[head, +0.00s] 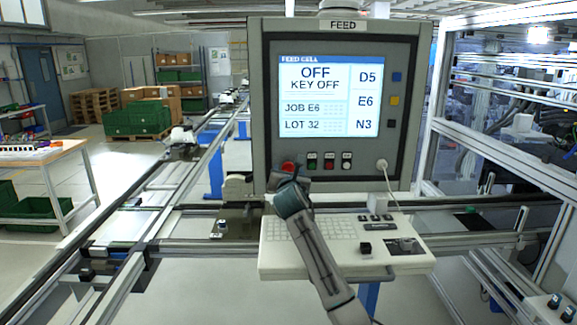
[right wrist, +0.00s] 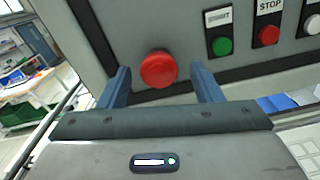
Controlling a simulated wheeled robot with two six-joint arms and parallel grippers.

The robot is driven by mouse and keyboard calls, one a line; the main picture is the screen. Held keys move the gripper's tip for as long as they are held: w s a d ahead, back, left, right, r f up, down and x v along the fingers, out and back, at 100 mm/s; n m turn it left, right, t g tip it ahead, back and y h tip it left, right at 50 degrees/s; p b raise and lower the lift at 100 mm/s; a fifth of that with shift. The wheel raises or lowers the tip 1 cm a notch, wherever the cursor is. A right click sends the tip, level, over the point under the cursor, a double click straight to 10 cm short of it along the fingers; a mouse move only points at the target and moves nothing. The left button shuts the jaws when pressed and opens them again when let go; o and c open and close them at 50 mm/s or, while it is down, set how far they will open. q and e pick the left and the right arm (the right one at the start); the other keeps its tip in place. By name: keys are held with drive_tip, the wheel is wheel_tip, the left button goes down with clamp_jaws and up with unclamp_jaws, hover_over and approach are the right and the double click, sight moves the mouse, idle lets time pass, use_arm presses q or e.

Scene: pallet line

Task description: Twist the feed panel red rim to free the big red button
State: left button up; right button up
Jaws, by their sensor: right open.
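The FEED panel (head: 263,110) stands in the middle of the head view, its screen reading OFF, KEY OFF. The big red button (head: 289,167) sits at the panel's lower left, partly behind my right gripper. In the right wrist view the red button (right wrist: 158,70) shows as a round red cap. I cannot make out a separate rim. My right gripper (head: 290,180) is open in front of the button. In the right wrist view its two blue fingers (right wrist: 160,82) stand left and right of the button, with a gap on each side. My left gripper is not in view.
Right of the red button are a green button (right wrist: 222,46), a red STOP button (right wrist: 267,35) and a white button (right wrist: 312,24). A keyboard shelf (head: 330,262) juts out below the panel. A cable plug (head: 382,164) sits at the panel's lower right. Conveyor rails (head: 170,190) run on the left.

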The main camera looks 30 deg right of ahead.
drive_tip(key=shift+w+d+r, duration=0.1)
drive_tip(key=shift+w+d, duration=0.1)
drive_tip(key=shift+w, duration=0.1)
drive_tip(key=shift+a+r, duration=0.1)
drive_tip(key=shift+r, duration=0.05)
drive_tip(key=shift+c, duration=1.3)
drive_tip(key=c, duration=0.7)
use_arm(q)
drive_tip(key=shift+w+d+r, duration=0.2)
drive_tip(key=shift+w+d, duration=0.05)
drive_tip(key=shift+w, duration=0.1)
use_arm(e)
drive_tip(key=shift+c, duration=0.2)
